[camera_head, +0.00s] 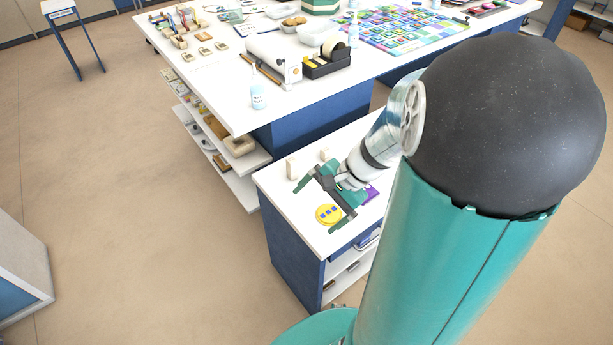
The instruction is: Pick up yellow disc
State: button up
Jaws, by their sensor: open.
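The yellow disc (326,215) lies on the white top of a small blue-sided cabinet (285,206), near its front left part. It has a few small blue squares on its face. My gripper (318,203) is over the cabinet top with its two green-tipped fingers spread wide. One finger is up and left of the disc, the other is just right of it and overlaps its edge in the picture. I cannot tell the gripper's height above the disc. Nothing is held. The disc's right edge is partly hidden by the gripper.
A purple item (371,193) lies right of the gripper, partly hidden by my arm. Two small pale blocks (292,168) stand at the cabinet's back.

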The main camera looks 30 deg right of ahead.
jog(key=d+f+m+t+y, duration=0.2)
jog(key=d+f+m+t, duration=0.3)
jog(key=d+f+m, duration=0.4)
jog(key=m+t+h, duration=0.3)
jog(key=m+t, duration=0.2)
jog(key=m, duration=0.4)
send_near(328, 211)
jog(key=x, duration=0.7)
jog(key=shift+w+a+f, duration=0.1)
jog(key=shift+f, duration=0.05)
jog(key=c, duration=1.2)
jog(key=shift+o, duration=0.2)
